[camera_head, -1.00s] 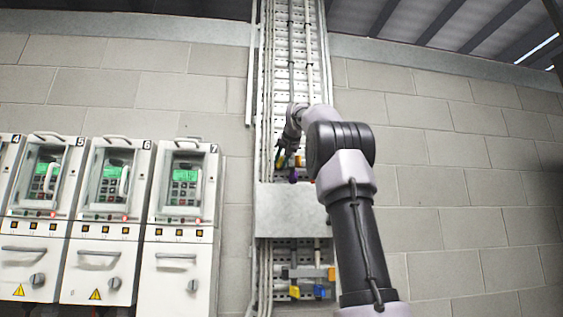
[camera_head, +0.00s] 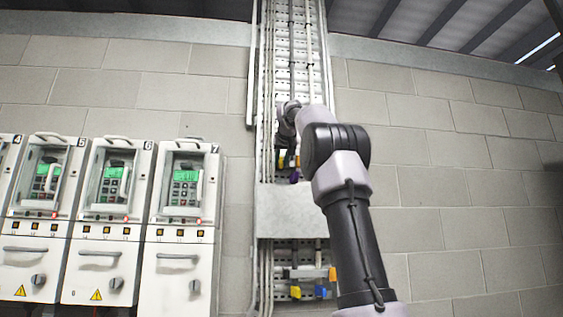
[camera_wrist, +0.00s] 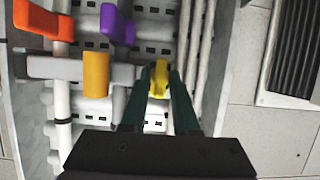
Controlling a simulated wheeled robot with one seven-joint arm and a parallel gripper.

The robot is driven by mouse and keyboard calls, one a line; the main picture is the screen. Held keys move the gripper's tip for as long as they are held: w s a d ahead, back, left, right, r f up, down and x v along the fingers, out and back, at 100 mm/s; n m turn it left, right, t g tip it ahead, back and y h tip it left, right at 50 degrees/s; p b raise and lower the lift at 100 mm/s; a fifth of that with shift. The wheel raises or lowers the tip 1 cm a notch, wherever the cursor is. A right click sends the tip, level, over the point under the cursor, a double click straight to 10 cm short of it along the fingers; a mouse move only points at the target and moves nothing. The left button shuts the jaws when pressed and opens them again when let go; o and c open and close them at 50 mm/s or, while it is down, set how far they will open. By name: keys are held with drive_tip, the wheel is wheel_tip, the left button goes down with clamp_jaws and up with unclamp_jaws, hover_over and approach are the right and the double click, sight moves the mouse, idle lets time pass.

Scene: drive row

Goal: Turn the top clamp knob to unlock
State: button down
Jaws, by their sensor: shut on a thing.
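A yellow knob (camera_wrist: 160,82) sits at the right end of a grey clamp bar (camera_wrist: 60,70) in the wrist view. My gripper (camera_wrist: 162,74) is shut on this yellow knob, one dark green finger on each side. An orange knob (camera_wrist: 97,76), a purple knob (camera_wrist: 117,27) and an orange-red knob (camera_wrist: 43,20) stand to its left, apart from the fingers. In the head view my gripper (camera_head: 282,143) is at the upper clamp on the cable ladder, and the purple knob (camera_head: 294,176) shows just below it. The arm partly hides this clamp.
A grey cover plate (camera_head: 283,215) crosses the cable ladder (camera_head: 291,70) below the upper clamp. A lower clamp (camera_head: 307,273) with coloured knobs sits under it. White drive cabinets (camera_head: 178,265) stand at the left. The block wall (camera_head: 440,160) at right is clear.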

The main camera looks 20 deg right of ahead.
drive_tip(key=shift+f, duration=0.1)
drive_tip(key=c, duration=0.9)
unclamp_jaws()
drive_tip(key=shift+o, duration=0.2)
drive_tip(key=v, duration=1.1)
drive_tip(key=shift+d, duration=0.1)
drive_tip(key=s+a+f+g+y, duration=0.2)
drive_tip(key=s+a+f, duration=0.3)
drive_tip(key=s+f, duration=0.4)
drive_tip(key=s+a+f+g+y, duration=0.2)
drive_tip(key=s+a+f, duration=0.3)
drive_tip(key=f, duration=1.7)
drive_tip(key=s+a+f+m+g+y, duration=0.1)
drive_tip(key=s+a+f, duration=0.4)
drive_tip(key=s+f, duration=0.8)
wheel_tip(320, 180, down, 3)
drive_tip(key=shift+a+f+g+y, duration=0.15)
drive_tip(key=shift+a+g+y, duration=0.05)
drive_tip(key=shift+g+y, duration=0.25)
